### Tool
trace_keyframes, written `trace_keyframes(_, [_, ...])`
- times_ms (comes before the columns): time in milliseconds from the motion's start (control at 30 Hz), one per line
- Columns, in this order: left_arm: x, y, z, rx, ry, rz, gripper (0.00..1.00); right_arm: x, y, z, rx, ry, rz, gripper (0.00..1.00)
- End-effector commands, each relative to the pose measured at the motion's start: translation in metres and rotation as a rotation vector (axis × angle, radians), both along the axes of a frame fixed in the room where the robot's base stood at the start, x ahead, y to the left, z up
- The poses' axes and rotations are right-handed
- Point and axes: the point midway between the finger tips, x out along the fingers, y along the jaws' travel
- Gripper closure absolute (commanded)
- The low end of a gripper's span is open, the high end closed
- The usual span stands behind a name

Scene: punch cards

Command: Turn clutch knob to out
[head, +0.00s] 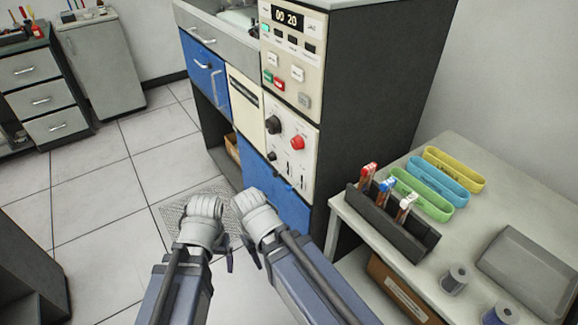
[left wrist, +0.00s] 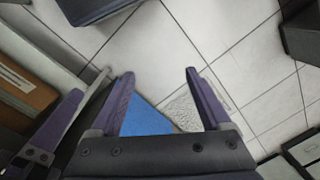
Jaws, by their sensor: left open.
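The machine's cream control panel (head: 284,148) carries a large black knob (head: 273,124), a red knob (head: 297,142) and a small black knob (head: 272,156). The labels are too small to read, so I cannot tell which knob is the clutch. My left gripper (head: 229,255) is low in front of the machine, apart from the panel and mostly hidden by its wrist. In the left wrist view its two purple fingers (left wrist: 160,73) are spread with nothing between them. My right gripper (head: 252,253) is close beside it, and its jaws are mostly hidden.
A grey table (head: 345,200) stands right of the machine. It holds a black rack (head: 392,225) with tools, coloured trays (head: 420,195), a grey tray (head: 525,260) and spools (head: 455,278). Open tiled floor (head: 130,190) lies to the left. A drawer cabinet (head: 45,98) stands at the far left.

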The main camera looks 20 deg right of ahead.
Motion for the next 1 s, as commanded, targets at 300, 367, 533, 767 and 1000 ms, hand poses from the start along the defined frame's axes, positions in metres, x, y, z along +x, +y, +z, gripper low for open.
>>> trace_keyframes(300, [0.039, 0.033, -0.063, -0.129, -0.055, 0.224, 0.19, 0.000, 0.000, -0.062, 0.000, 0.000, 0.000, 0.50])
trace_keyframes(367, [0.054, 0.032, -0.061, -0.208, -0.074, 0.325, 0.19, 0.000, 0.000, -0.062, 0.000, 0.000, 0.000, 0.50])
trace_keyframes(533, [0.088, -0.002, -0.046, -0.454, -0.074, 0.592, 0.19, 0.000, 0.000, -0.060, 0.000, 0.000, 0.000, 0.50])
trace_keyframes(767, [0.131, -0.079, -0.002, -0.841, 0.089, 0.987, 0.19, 0.000, 0.000, -0.060, 0.000, 0.000, 0.000, 0.50])
trace_keyframes(1000, [0.177, -0.160, 0.087, -1.249, 0.607, 1.463, 0.19, 0.000, 0.000, -0.060, 0.000, 0.000, 0.000, 0.50])
